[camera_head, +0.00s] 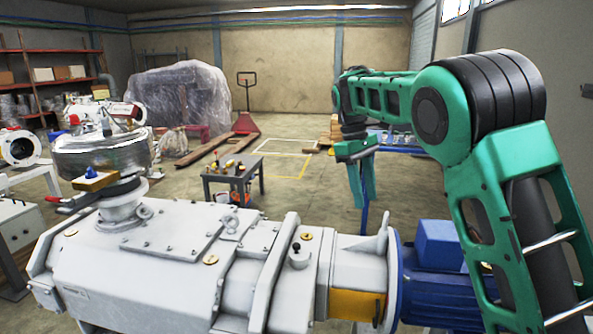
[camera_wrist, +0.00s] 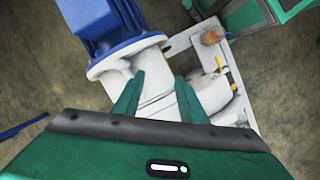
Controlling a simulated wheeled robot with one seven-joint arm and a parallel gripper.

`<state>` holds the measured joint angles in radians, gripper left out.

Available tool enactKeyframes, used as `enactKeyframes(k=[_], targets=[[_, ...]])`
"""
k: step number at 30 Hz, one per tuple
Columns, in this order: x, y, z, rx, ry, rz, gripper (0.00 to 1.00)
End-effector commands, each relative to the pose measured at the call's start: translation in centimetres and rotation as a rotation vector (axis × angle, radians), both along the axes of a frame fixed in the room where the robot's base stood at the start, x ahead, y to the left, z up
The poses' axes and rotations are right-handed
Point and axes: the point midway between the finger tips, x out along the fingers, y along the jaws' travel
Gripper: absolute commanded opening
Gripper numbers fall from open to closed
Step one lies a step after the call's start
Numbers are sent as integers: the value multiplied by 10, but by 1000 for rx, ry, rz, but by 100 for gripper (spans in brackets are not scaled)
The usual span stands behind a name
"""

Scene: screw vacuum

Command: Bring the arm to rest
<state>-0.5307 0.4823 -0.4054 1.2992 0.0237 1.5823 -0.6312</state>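My arm is green and black and reaches in from the right in the head view, bent at the elbow. My gripper (camera_head: 362,190) points down beyond the white screw vacuum pump (camera_head: 165,265). In the wrist view my gripper (camera_wrist: 160,78) shows two green fingers spread apart, with nothing held between them. The pump's white body (camera_wrist: 207,98) and blue motor (camera_wrist: 105,25) lie beneath the fingers in that view. The fingers look apart from the pump, but the exact height is hard to tell. My arm partly hides the blue motor (camera_head: 430,285) in the head view.
A small grey table (camera_head: 222,178) with tools stands behind the pump. A wrapped bulky object (camera_head: 185,95), a red pallet jack (camera_head: 246,124) and shelves (camera_head: 50,52) are farther back. Open floor (camera_head: 290,195) lies between the small table and my gripper.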

Motion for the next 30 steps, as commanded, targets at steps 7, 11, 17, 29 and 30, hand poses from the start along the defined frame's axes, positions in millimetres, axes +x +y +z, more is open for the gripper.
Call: enactKeyframes(k=[7,11,17,29,30], targets=[[-68,-106,11,55,-57,-312,38],[-112,-148,9,73,-86,-468,38],[-190,-196,-3,90,-131,-697,38],[-354,-234,-60,90,-226,-1127,38],[-368,-234,-67,87,-235,-1161,38]])
